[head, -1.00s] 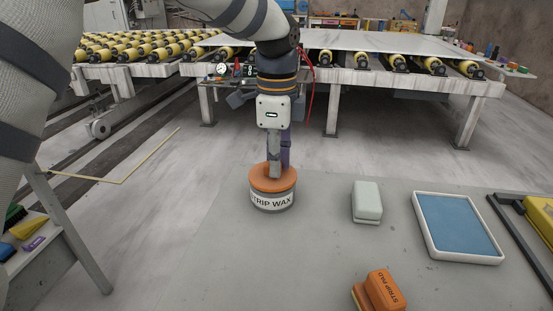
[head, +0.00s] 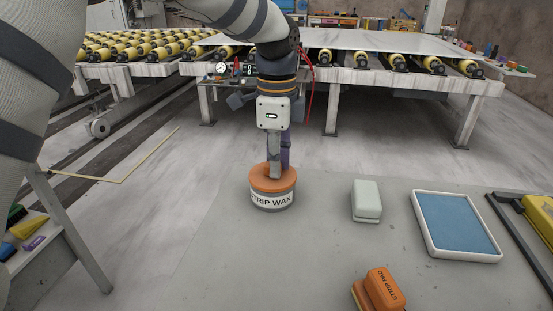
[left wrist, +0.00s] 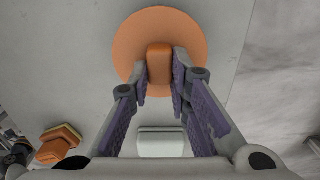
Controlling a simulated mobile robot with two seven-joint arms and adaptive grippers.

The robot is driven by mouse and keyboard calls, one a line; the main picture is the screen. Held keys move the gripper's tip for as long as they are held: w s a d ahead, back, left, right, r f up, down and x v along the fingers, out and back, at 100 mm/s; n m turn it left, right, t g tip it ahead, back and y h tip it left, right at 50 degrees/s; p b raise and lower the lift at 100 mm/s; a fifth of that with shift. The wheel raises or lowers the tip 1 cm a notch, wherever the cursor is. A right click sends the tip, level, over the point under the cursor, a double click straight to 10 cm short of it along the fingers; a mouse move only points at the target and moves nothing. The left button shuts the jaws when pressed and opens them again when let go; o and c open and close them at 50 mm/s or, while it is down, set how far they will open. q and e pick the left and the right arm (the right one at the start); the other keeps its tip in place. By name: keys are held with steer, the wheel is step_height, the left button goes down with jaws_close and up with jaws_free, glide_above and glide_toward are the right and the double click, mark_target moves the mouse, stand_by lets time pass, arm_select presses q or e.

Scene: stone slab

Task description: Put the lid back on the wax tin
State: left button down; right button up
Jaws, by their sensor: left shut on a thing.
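The wax tin (head: 272,201), grey with a white label reading STRIP WAX, stands upright near the far left edge of the slab. The orange lid (head: 258,178) sits on top of it and looks level; whether it is fully seated I cannot tell. In the left wrist view the round lid (left wrist: 133,44) has a raised block handle (left wrist: 159,63) at its middle. My left gripper (head: 275,173) points down from above and is shut on that handle. The lid hides the tin in the left wrist view.
On the grey slab (head: 310,260), right of the tin, are a pale block (head: 367,201), a white tray with a blue pad (head: 416,222), and an orange strip pad block (head: 382,289). A roller conveyor (head: 340,72) stands behind. The slab between tin and pale block is clear.

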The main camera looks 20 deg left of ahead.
stand_by(0.3)
arm_select(q)
steer(key=c, duration=1.4)
jaws_free()
steer(key=shift+o, duration=0.5)
steer(key=o, duration=0.4)
steer(key=shift+c, duration=0.2)
steer(key=shift+r, duration=0.1)
steer(key=shift+r, duration=3.4)
steer(key=shift+c, duration=0.5)
